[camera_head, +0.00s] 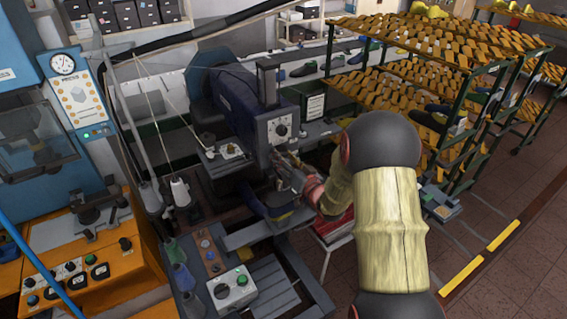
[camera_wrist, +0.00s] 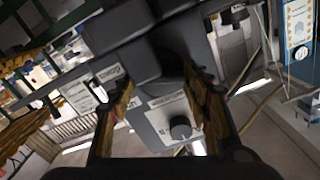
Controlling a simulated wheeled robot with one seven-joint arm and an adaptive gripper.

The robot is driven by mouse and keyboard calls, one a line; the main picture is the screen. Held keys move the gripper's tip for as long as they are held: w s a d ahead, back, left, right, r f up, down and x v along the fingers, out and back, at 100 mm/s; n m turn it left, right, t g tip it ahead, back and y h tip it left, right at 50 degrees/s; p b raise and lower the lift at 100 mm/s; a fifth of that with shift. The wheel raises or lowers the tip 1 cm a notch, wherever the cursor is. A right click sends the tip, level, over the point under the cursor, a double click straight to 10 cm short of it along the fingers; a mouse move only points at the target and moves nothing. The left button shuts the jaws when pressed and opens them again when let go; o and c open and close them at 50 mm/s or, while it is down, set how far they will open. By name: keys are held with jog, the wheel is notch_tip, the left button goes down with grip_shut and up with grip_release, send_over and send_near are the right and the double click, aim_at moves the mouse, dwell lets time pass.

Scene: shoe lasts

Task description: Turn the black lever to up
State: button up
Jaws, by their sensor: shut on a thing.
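The machine's grey front head (camera_head: 280,125) carries a dial and stands near the middle of the head view. My gripper (camera_head: 280,162) is at its lower front, to the right of a small side table. In the wrist view my gripper (camera_wrist: 166,88) has a finger at either side, with worn yellow-brown pads. Its jaws are shut on a dark piece between the tips, which fits the black lever (camera_wrist: 172,76). The lever's outline merges with the dark machine parts, so its angle is unclear. In the head view I cannot make the lever out. A grey panel with a black knob (camera_wrist: 180,131) shows between the fingers.
A grey control box with a green button (camera_head: 233,287) is in front. An orange machine (camera_head: 95,245) is at the lower left.

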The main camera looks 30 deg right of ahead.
jog(key=n+b, duration=0.2)
jog(key=b, duration=0.1)
jog(key=n+b, duration=0.2)
jog(key=b, duration=0.1)
jog(key=n+b, duration=0.2)
jog(key=b, duration=0.1)
jog(key=shift+a+f, duration=0.1)
jog(key=shift+f, duration=0.2)
jog(key=n+b, duration=0.4)
jog(key=b, duration=0.1)
jog(key=shift+r+b, duration=0.1)
jog(key=shift+b, duration=0.25)
jog(key=shift+a+r+n+b, duration=0.1)
jog(key=shift+n+b, duration=0.5)
jog(key=shift+b, duration=0.1)
jog(key=shift+r, duration=0.1)
jog(key=o, duration=1.1)
jog(key=shift+o, duration=0.3)
jog(key=s, duration=1.2)
jog(key=shift+d, duration=0.2)
